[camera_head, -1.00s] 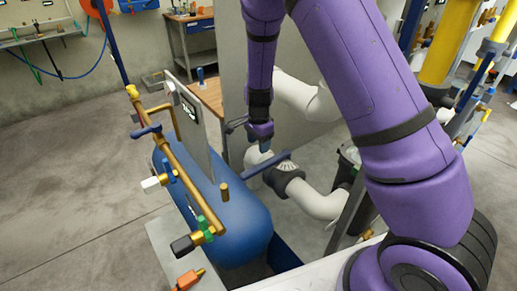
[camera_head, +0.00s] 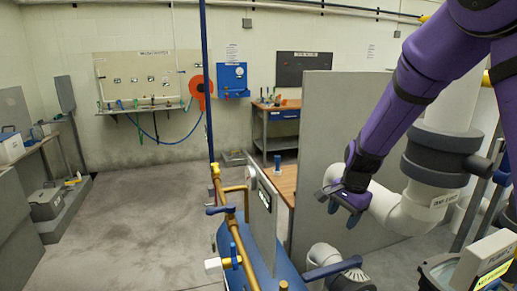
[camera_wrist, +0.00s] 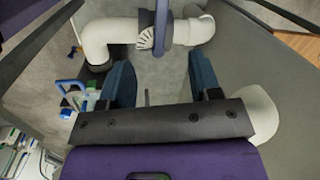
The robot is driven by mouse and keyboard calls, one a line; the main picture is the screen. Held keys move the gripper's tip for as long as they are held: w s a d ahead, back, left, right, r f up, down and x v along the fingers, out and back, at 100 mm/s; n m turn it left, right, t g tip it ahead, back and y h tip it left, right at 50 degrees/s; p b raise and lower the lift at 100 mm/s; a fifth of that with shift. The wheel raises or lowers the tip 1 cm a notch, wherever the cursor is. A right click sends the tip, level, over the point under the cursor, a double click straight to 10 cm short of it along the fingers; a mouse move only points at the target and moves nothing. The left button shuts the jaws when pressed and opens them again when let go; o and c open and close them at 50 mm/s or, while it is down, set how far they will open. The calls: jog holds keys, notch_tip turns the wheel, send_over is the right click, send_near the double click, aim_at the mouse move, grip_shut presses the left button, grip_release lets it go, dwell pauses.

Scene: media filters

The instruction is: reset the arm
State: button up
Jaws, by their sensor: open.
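My gripper (camera_head: 342,203) hangs from my purple arm right of centre in the head view, in front of a grey panel and beside a thick white pipe (camera_head: 408,212). In the wrist view my gripper (camera_wrist: 166,80) has its two dark blue fingers spread apart with nothing between them. Beyond the fingers is a white pipe run (camera_wrist: 110,32) with a valve and a blue handle (camera_wrist: 163,25).
A grey panel (camera_head: 322,130) stands behind my gripper. A blue tank (camera_head: 262,272) with brass piping (camera_head: 231,230) is at the lower middle. Benches line the left wall. The concrete floor (camera_head: 110,225) at the left is clear.

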jog(key=s+d+r+n+t, duration=0.1)
jog(key=s+d+r+n, duration=0.15)
jog(key=s+r, duration=0.45)
jog(key=s+d+r+n+t, duration=0.1)
jog(key=s+r+n, duration=0.2)
jog(key=s+r, duration=0.35)
jog(key=s+d+r+n+t, duration=0.1)
jog(key=s+r+n, duration=0.1)
jog(key=s+r, duration=0.2)
jog(key=s+d+r+n+t+h, duration=0.1)
jog(key=s+d+r+n, duration=0.1)
jog(key=s, duration=0.9)
jog(key=shift+d+r+n, duration=0.25)
jog(key=shift+r+n, duration=0.6)
jog(key=shift+r, duration=0.35)
